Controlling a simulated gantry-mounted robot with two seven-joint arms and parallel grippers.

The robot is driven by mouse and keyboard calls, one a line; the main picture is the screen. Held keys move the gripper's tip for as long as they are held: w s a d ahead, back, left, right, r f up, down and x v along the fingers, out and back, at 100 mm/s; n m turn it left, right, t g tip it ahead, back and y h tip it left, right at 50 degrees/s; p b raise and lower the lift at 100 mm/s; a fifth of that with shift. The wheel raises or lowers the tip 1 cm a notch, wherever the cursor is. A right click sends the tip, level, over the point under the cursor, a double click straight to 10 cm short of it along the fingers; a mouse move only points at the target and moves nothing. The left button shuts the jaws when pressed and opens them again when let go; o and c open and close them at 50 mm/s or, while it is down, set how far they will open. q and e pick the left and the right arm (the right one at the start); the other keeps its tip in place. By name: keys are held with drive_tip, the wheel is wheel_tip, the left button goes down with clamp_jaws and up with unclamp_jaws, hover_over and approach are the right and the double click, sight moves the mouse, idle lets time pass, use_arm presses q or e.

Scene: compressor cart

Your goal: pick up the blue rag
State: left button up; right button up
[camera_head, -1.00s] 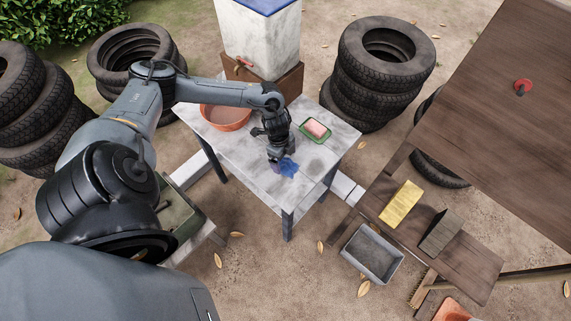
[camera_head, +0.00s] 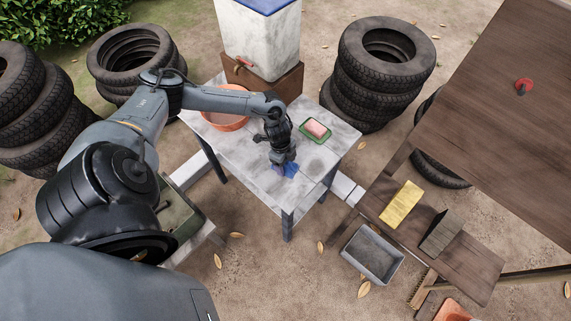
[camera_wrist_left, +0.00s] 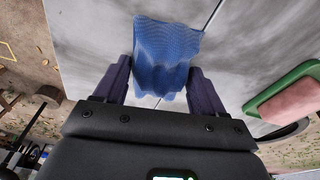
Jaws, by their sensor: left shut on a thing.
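The blue rag (camera_head: 290,170) is at the worn white table (camera_head: 240,170), under my left gripper (camera_head: 283,167) in the head view. In the left wrist view the rag (camera_wrist_left: 166,50) fills the gap between the two dark fingers of my left gripper (camera_wrist_left: 165,80). The fingers are shut on it, and its cloth is bunched toward the palm and spreads out past the fingertips. I cannot tell whether the rag is clear of the tabletop. My right gripper is not in view.
A green tray with a pink sponge or soap (camera_head: 316,129) stands right of the gripper. An orange basin (camera_head: 228,122) sits at the table's back left. Stacked tires (camera_head: 380,75) stand behind. A low bench holds a yellow sponge (camera_head: 401,204), with a grey bin (camera_head: 372,254) beside it.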

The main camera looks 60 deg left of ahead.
sight(290, 165)
use_arm(q)
drive_tip(key=shift+r, duration=0.15)
drive_tip(key=shift+r, duration=0.5)
drive_tip(key=r, duration=0.1)
drive_tip(key=d+r, duration=0.1)
drive_tip(key=r, duration=0.1)
drive_tip(key=shift+w+r, duration=0.2)
drive_tip(key=shift+r, duration=0.05)
drive_tip(key=w+d+r, duration=0.1)
drive_tip(key=d+r, duration=0.2)
drive_tip(key=d, duration=0.2)
drive_tip(key=w+d+r+p, duration=0.1)
drive_tip(key=w+d+r, duration=0.1)
drive_tip(key=d, duration=0.3)
drive_tip(key=shift+w+r, duration=0.3)
drive_tip(key=shift+r, duration=0.35)
